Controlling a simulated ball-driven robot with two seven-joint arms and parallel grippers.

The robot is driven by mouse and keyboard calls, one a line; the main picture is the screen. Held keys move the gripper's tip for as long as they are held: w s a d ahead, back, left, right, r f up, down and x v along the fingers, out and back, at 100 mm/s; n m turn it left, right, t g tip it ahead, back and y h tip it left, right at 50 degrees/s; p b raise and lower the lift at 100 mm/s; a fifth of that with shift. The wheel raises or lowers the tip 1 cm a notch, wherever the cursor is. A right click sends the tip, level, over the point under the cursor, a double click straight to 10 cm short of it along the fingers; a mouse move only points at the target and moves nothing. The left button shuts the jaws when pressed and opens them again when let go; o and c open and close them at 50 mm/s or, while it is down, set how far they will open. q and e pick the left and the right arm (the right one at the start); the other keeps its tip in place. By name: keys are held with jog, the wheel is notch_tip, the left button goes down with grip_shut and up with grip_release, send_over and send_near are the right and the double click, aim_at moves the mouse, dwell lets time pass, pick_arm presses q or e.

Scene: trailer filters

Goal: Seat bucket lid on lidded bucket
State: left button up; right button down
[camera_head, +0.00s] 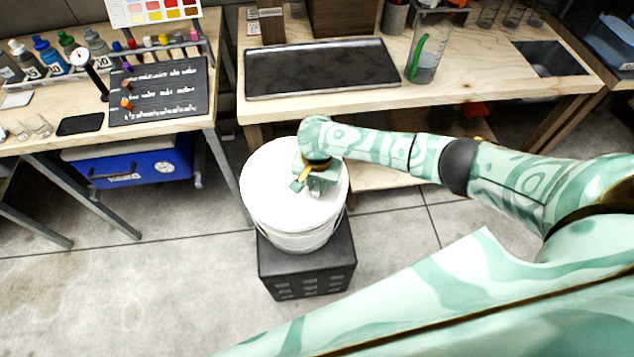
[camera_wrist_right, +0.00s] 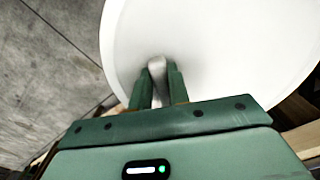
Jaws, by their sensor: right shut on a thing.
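The white round bucket lid (camera_head: 268,197) is over the top of the white lidded bucket (camera_head: 298,242), roughly level and covering its mouth. I cannot tell whether the lid's rim is fully down on the bucket. My right gripper (camera_head: 305,184) is above the lid and shut on its pale raised handle. In the right wrist view the two green fingers (camera_wrist_right: 159,78) pinch this handle (camera_wrist_right: 157,67) near the lid's edge, and the lid (camera_wrist_right: 215,45) fills most of the upper part. The bucket's inside is hidden. My left gripper is not in view.
The bucket stands on a black crate (camera_head: 307,272) on the concrete floor. Behind is a wooden bench (camera_head: 400,100) with a dark tray (camera_head: 322,82) and a beaker (camera_head: 427,60). At left, a table holds bottles and a black board (camera_head: 160,95), with a blue cooler (camera_head: 130,168) below.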

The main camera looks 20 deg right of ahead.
jog(key=shift+p, duration=0.4)
dwell(0.4)
jog(key=c, duration=0.8)
grip_release()
jog(key=shift+o, duration=0.2)
notch_tip(320, 180, up, 7)
jog(key=p, duration=0.8)
